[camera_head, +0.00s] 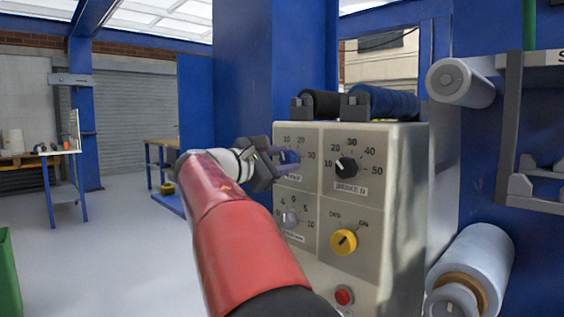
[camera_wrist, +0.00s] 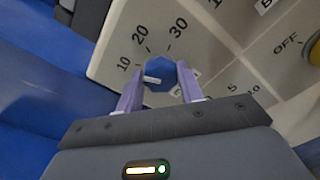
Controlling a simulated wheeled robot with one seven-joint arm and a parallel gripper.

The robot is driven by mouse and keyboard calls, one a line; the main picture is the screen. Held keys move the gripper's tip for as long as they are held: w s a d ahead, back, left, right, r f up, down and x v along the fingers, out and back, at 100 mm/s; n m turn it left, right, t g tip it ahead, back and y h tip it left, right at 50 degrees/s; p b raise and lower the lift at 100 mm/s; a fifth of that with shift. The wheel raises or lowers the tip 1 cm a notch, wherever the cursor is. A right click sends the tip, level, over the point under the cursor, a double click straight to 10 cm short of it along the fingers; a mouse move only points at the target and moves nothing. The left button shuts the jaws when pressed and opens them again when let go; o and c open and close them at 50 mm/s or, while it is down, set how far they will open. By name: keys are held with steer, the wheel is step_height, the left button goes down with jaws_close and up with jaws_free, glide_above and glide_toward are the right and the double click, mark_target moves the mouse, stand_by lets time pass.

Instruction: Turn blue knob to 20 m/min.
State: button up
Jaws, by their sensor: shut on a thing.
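The blue knob (camera_head: 290,157) is at the upper left of the grey control panel (camera_head: 318,205), mostly hidden by my gripper (camera_head: 274,161). In the wrist view the blue knob (camera_wrist: 164,68) sits between the two purple fingers of my gripper (camera_wrist: 158,76), which are shut on its sides. The scale around the knob reads 10, 20 and 30. A short white mark on the knob lies toward the left, on the side of the 10. The exact reading is hard to tell.
A black knob (camera_head: 346,166) is right of the blue one, a grey knob (camera_head: 290,219) below, a yellow knob (camera_head: 343,242) lower right and a red button (camera_head: 344,296) at the bottom. Dark rollers (camera_head: 382,102) lie on top.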

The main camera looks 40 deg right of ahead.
steer(key=m+b, duration=0.2)
steer(key=m, duration=0.1)
steer(key=m+b, duration=0.1)
steer(key=m, duration=0.1)
steer(key=shift+f+b, duration=0.3)
steer(key=shift+b, duration=0.05)
steer(key=shift+r+m+b, duration=0.1)
steer(key=shift+m+b, duration=1)
steer(key=shift+m, duration=1)
steer(key=o, duration=1)
steer(key=shift+r, duration=0.1)
steer(key=a, duration=0.7)
steer(key=shift+s+a+b, duration=0.3)
steer(key=shift+a+b, duration=0.05)
steer(key=shift+a, duration=0.05)
